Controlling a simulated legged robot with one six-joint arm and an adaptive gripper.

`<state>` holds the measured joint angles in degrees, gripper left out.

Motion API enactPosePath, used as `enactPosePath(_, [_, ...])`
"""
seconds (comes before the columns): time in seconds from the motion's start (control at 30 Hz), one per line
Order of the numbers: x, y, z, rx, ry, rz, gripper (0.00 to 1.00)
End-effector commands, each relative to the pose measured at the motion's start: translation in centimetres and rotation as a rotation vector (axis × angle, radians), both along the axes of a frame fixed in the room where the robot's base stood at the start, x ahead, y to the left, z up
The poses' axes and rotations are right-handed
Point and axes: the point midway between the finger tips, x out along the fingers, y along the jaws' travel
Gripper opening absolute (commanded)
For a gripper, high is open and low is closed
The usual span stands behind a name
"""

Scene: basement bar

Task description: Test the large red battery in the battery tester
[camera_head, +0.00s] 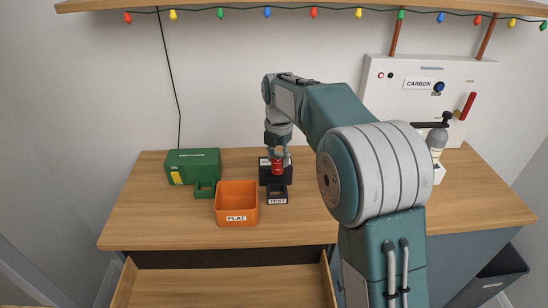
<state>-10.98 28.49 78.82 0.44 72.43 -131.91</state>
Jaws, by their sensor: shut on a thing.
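My gripper (277,152) points down over the back middle of the worktop and is shut on a red battery (277,166). The battery is upright, and its top is partly hidden by the fingers. Right behind and below it is a black unit (267,178), with a small black tray (277,200) labelled TEST in front. I take this unit for the battery tester. The battery overlaps the unit in the picture; I cannot tell whether its lower end touches it or is seated in it.
An orange bin (236,217) labelled FLAT stands front left of the unit. A green box (193,160) with a small green tray (204,189) is further left. A panel marked CARBON (425,88) and a grey bottle (436,143) are at right. An open drawer (222,287) juts out below the worktop (150,222).

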Motion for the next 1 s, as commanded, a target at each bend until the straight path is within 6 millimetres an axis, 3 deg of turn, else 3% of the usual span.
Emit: enactPosePath(1.0, [0.0, 0.5, -5.9, -0.005, 0.001, 0.0, 0.0])
